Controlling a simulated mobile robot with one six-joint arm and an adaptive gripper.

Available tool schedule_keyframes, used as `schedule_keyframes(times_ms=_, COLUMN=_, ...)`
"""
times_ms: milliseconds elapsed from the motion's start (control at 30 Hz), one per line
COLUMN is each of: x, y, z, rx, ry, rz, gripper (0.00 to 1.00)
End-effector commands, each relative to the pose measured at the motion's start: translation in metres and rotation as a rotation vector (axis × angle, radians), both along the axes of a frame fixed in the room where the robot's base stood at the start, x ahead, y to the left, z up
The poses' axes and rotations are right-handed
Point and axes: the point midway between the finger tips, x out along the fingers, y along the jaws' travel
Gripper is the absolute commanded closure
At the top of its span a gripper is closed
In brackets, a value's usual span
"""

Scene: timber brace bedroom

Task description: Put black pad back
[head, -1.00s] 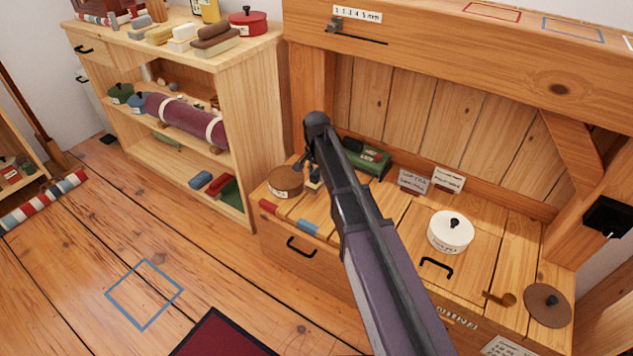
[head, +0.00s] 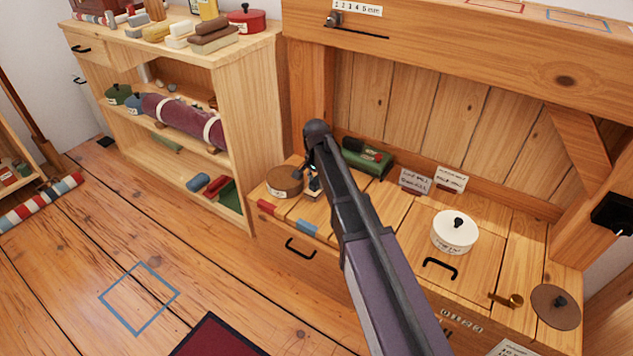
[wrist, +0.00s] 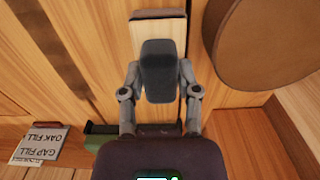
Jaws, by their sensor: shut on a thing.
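In the wrist view, a dark grey-black pad (wrist: 160,70) sits between the two fingers of my gripper (wrist: 159,85), which is shut on it. Beyond the pad is a pale wooden strip or block (wrist: 145,32) with a brown end; I cannot tell whether the pad touches it. In the head view, my gripper (head: 313,188) is low over the left end of the wooden chest top (head: 385,215), just right of a round brown-lidded tin (head: 284,181). My arm partly hides it, and the pad is hard to make out there.
A green box (head: 372,160) stands behind my gripper, with small label cards (head: 415,181) to its right. A white lidded pot (head: 454,232) and a round brown lid (head: 556,306) are farther right. A loaded shelf (head: 245,130) stands left. A timber beam (head: 450,50) crosses above.

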Motion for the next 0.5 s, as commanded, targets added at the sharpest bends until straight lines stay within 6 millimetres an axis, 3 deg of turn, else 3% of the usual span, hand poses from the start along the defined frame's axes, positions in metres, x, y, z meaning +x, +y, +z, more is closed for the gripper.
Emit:
schedule_keyframes(times_ms=67, x=-0.0001, y=0.0002, z=-0.0032, rx=0.000, ry=0.000, rz=0.000, gripper=0.96)
schedule_keyframes(times_ms=100, x=0.0000, y=0.0003, z=-0.0022, rx=0.000, ry=0.000, rz=0.000, gripper=0.49)
schedule_keyframes(times_ms=200, x=-0.0001, y=0.0003, z=-0.0019, rx=0.000, ry=0.000, rz=0.000, gripper=0.23)
schedule_keyframes(times_ms=500, x=-0.0002, y=0.0006, z=-0.0019, rx=0.000, ry=0.000, rz=0.001, gripper=0.23)
